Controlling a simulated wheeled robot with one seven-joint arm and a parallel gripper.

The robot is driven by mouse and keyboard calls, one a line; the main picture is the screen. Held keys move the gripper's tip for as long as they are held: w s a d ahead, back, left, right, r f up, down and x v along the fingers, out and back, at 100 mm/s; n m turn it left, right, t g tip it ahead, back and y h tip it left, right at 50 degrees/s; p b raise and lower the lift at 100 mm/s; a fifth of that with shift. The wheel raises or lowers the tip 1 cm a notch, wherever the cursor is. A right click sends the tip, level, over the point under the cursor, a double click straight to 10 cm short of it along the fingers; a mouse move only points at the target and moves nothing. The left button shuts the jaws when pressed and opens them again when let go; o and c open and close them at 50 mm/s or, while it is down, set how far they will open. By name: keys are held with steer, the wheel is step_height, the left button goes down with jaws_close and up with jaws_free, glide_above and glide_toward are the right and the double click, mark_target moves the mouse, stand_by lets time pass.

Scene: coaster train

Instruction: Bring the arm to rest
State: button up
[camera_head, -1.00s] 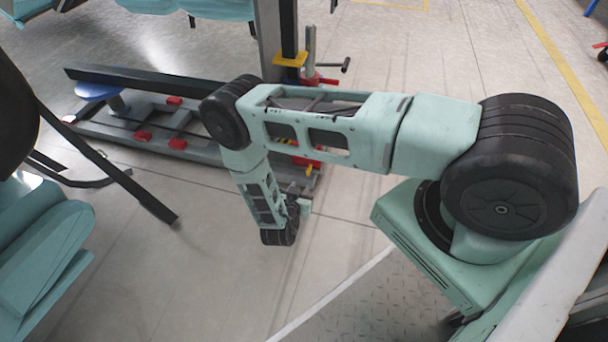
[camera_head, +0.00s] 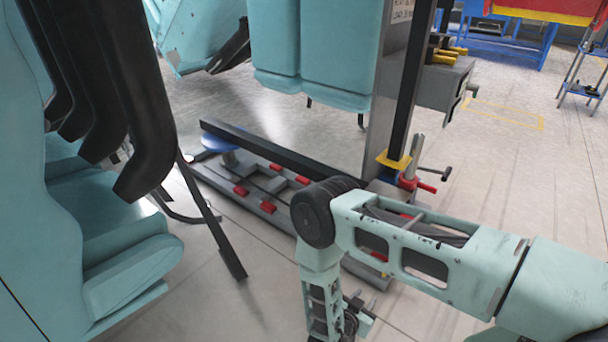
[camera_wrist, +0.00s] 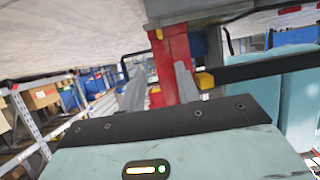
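My arm (camera_head: 420,250), pale green with black joints, reaches in from the right in the head view. Its elbow is bent and the forearm hangs down. My gripper (camera_head: 360,308) is at the lower end, partly cut by the bottom edge, in front of the lift's base. In the wrist view my gripper (camera_wrist: 158,90) shows two grey fingers standing apart. A red upright part (camera_wrist: 172,62) shows behind and between them; I see nothing clearly held.
A grey lift post (camera_head: 400,80) stands behind my arm, with a low base carrying red pads (camera_head: 268,207). Teal coaster seats (camera_head: 125,270) with black restraints fill the left. More teal seats (camera_head: 330,60) hang behind. Open floor (camera_head: 530,170) lies at the right.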

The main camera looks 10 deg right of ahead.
steer(key=w+a+r+n+g+y, duration=0.1)
steer(key=w+a+r+y, duration=0.35)
steer(key=a, duration=0.25)
steer(key=w+a+r+n+y, duration=0.1)
steer(key=w+a+r+y, duration=0.2)
steer(key=a+r, duration=0.4)
steer(key=s+a+r+n+g+y, duration=0.2)
steer(key=a+r+n+y, duration=0.1)
steer(key=a+r, duration=0.4)
steer(key=s+a+r+n+g+y, duration=0.1)
steer(key=s+a+r+n+y, duration=0.25)
steer(key=r, duration=0.55)
steer(key=s+d+r+n+g+p, duration=0.1)
steer(key=s+r+n+g, duration=0.3)
steer(key=s+r, duration=0.75)
steer(key=s+d+r+n+h+p, duration=0.25)
steer(key=s+d+r+n, duration=0.35)
steer(key=s+d+r, duration=0.3)
step_height(320, 180, up, 36)
steer(key=p, duration=3.6)
steer(key=shift+d+f+m+g, duration=0.25)
steer(key=shift+d+m+g, duration=0.05)
steer(key=shift+d+m, duration=0.05)
steer(key=shift+s, duration=0.1)
